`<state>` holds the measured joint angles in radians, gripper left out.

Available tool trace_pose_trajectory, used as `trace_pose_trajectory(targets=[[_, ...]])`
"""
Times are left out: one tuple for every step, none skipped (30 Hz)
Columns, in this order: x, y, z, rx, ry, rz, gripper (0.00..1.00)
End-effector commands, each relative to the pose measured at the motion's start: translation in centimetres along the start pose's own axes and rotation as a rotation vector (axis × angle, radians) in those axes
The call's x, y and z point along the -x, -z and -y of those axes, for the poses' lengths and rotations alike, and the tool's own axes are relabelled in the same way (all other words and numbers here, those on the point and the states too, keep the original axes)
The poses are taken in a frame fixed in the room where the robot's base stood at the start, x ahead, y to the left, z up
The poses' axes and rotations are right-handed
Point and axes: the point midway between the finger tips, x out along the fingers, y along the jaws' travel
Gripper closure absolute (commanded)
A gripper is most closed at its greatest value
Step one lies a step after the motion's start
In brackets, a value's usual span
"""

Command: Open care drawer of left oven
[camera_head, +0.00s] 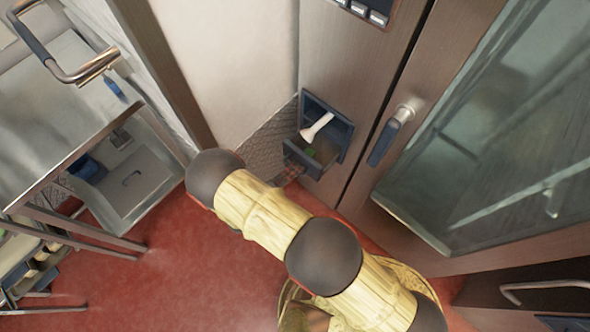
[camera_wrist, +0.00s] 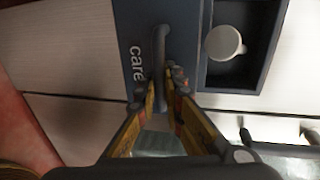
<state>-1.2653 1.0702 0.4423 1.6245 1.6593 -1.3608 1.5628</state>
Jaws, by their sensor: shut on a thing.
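The care drawer stands pulled out from the lower front of the oven in the head view, its front (camera_head: 309,160) tilted toward me. In the wrist view its dark blue-grey front (camera_wrist: 136,25) carries the white word "care" and a raised grey handle (camera_wrist: 159,45). My gripper (camera_wrist: 163,84) is shut on this handle, with one yellow finger on each side. The open space behind the front shows a white round-ended part (camera_wrist: 223,42), which also shows in the head view (camera_head: 317,127). The gripper is not clearly visible in the head view.
The oven's glass door (camera_head: 490,130) with a blue-grey handle (camera_head: 384,140) is right of the drawer. A metal table frame with a sink (camera_head: 140,185) stands at left. Red floor (camera_head: 190,270) lies open between them.

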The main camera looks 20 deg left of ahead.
Motion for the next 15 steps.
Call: trace_pose_trajectory(targets=[[0.0, 0.0, -0.1, 0.000, -0.001, 0.000, 1.00], [0.0, 0.0, -0.1, 0.000, -0.001, 0.000, 1.00], [0.0, 0.0, -0.1, 0.000, -0.001, 0.000, 1.00], [0.0, 0.0, -0.1, 0.000, -0.001, 0.000, 1.00], [0.0, 0.0, -0.1, 0.000, -0.001, 0.000, 1.00], [0.1, 0.0, -0.1, 0.000, -0.001, 0.000, 1.00], [0.2, 0.0, -0.1, 0.000, -0.001, 0.001, 1.00], [0.4, -0.1, -0.2, 0.000, -0.001, 0.002, 1.00], [0.9, -0.1, -0.3, 0.000, -0.001, 0.003, 1.00], [1.4, -0.1, -0.4, -0.001, -0.002, 0.003, 1.00], [1.9, -0.1, -0.6, -0.001, -0.002, 0.005, 1.00], [2.6, -0.1, -0.7, -0.002, -0.002, 0.004, 1.00], [3.2, -0.1, -0.9, -0.002, -0.002, 0.005, 1.00], [3.7, -0.1, -1.0, -0.001, -0.002, 0.005, 1.00], [4.2, -0.1, -1.1, -0.001, -0.002, 0.003, 1.00]])
